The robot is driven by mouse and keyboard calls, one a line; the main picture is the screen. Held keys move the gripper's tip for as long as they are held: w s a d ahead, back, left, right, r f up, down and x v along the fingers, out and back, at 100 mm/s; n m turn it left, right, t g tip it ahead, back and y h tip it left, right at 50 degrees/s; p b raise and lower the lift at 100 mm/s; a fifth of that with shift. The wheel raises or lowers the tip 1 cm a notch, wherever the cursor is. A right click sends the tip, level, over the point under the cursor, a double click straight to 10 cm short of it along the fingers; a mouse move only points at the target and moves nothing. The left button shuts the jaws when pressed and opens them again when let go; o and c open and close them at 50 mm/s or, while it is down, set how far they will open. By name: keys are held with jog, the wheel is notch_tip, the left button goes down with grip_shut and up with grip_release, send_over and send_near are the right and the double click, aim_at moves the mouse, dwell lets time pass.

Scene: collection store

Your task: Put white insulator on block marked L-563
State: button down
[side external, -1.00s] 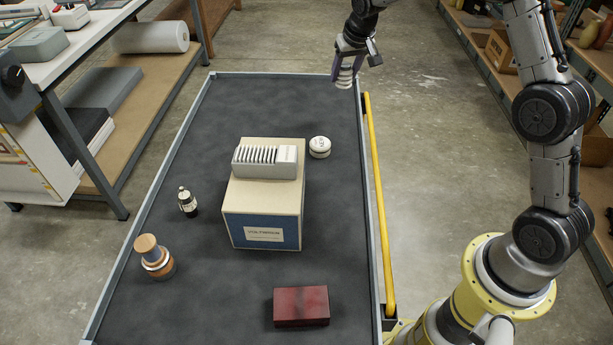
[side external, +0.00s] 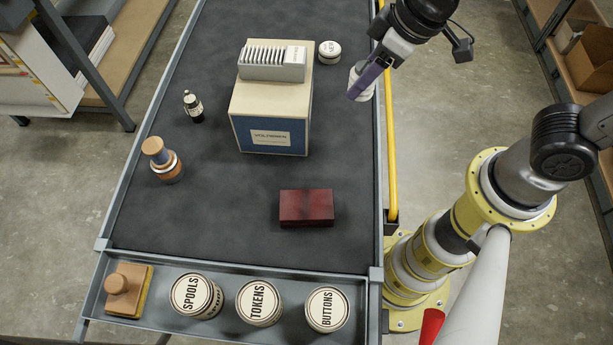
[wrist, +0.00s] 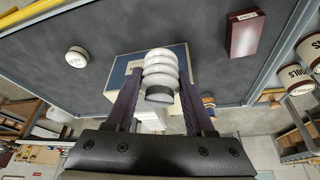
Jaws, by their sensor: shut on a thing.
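My gripper (side external: 365,82) is shut on the white insulator (side external: 359,88), in the air over the right edge of the cart. In the wrist view the insulator (wrist: 160,68), ribbed with a grey end, sits between the two purple fingers (wrist: 158,84). A dark red block (side external: 306,205) lies on the cart's black top, nearer the camera and to the left of my gripper. The red block (wrist: 243,38) carries a small white label (wrist: 248,15) in the wrist view, too small to read. No marking L-563 is legible.
A cream and blue box (side external: 270,115) bears a grey slotted rack (side external: 272,66). The front tray (side external: 234,267) holds labelled tins and a stamp. A yellow rail (side external: 391,150) runs along the right.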

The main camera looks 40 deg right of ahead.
jog(key=s+a+r+n+g+y, duration=0.1)
jog(key=s+a+n, duration=0.2)
jog(key=s, duration=0.4)
jog(key=s+a+r+n+y, duration=0.1)
jog(key=s+a+n, duration=0.1)
jog(key=s, duration=0.5)
send_near(297, 205)
jog(key=shift+w+a+f+g, duration=0.3)
jog(key=shift+w+a+f, duration=0.4)
jog(key=shift+w+a, duration=0.2)
jog(key=shift+a+f, duration=0.1)
jog(key=shift+f, duration=1.5)
jog(key=shift+f, duration=0.15)
jog(key=shift+c, duration=1.3)
grip_release()
